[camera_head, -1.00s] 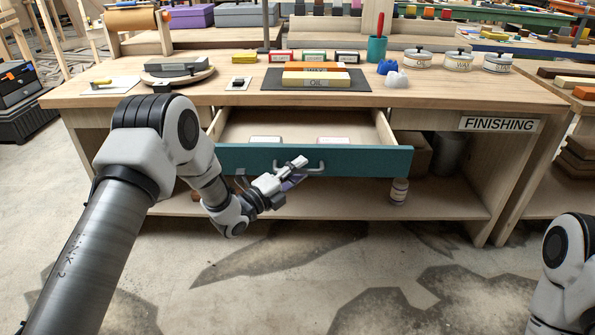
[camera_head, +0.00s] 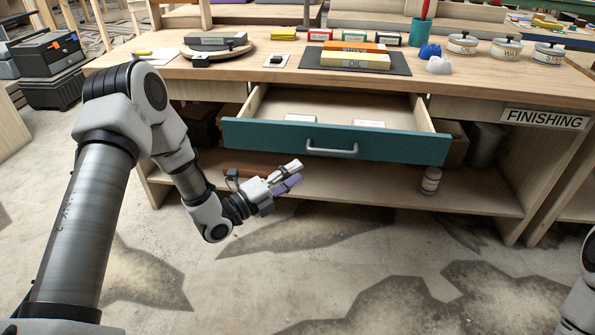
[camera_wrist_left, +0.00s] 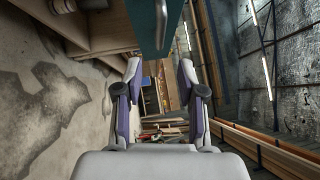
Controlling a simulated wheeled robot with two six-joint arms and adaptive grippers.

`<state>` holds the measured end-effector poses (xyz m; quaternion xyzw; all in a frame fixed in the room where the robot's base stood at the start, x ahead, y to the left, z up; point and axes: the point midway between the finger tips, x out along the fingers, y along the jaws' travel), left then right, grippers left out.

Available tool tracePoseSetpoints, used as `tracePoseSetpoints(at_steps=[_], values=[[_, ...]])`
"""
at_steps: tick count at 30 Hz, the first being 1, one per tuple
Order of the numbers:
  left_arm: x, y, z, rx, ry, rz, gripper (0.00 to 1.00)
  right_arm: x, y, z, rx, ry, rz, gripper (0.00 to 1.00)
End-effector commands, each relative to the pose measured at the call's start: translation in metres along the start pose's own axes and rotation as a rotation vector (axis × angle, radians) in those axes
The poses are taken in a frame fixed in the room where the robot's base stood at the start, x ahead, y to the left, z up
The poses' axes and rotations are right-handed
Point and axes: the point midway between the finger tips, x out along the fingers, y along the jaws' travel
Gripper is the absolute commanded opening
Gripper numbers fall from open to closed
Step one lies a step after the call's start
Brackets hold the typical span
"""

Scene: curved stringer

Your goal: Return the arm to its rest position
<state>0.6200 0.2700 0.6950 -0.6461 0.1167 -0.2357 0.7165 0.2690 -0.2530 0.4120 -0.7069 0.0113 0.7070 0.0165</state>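My left gripper (camera_head: 290,174) is in front of the workbench, below and left of the handle on the teal drawer front. It is empty and apart from the handle (camera_head: 331,149). In the left wrist view its two fingers (camera_wrist_left: 161,75) stand apart with nothing between them. The drawer (camera_head: 400,143) is pulled out, with two small pale boxes partly visible inside. My right gripper is out of view; only a bit of the right arm shows at the right edge.
A small jar (camera_head: 431,181) stands on the lower shelf (camera_head: 390,193). The concrete floor (camera_head: 300,285) in front is clear.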

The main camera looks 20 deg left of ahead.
Motion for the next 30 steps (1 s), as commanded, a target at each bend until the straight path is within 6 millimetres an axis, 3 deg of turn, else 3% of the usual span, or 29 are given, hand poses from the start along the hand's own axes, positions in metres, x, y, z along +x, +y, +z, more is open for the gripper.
tracePoseSetpoints(at_steps=[9,11,14,17,19,22,25,30], values=[[-0.002,0.008,-0.004,-0.006,0.005,0.014,0.39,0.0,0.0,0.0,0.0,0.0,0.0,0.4],[-0.003,0.022,-0.018,-0.014,0.031,0.042,0.39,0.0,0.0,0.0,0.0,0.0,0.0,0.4],[-0.013,0.061,-0.065,-0.064,0.088,0.154,0.39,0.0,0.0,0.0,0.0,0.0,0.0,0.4],[-0.047,0.122,-0.116,-0.236,0.068,0.422,0.39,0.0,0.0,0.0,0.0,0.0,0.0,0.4],[-0.086,0.164,-0.148,-0.442,-0.015,0.652,0.39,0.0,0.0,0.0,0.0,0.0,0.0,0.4],[-0.156,0.204,-0.183,-0.757,-0.248,0.964,0.39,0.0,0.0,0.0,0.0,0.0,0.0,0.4],[-0.226,0.221,-0.204,-1.036,-0.595,1.186,0.39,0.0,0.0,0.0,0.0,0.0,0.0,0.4],[-0.302,0.216,-0.215,-1.353,-1.196,1.265,0.39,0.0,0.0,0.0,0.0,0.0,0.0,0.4]])
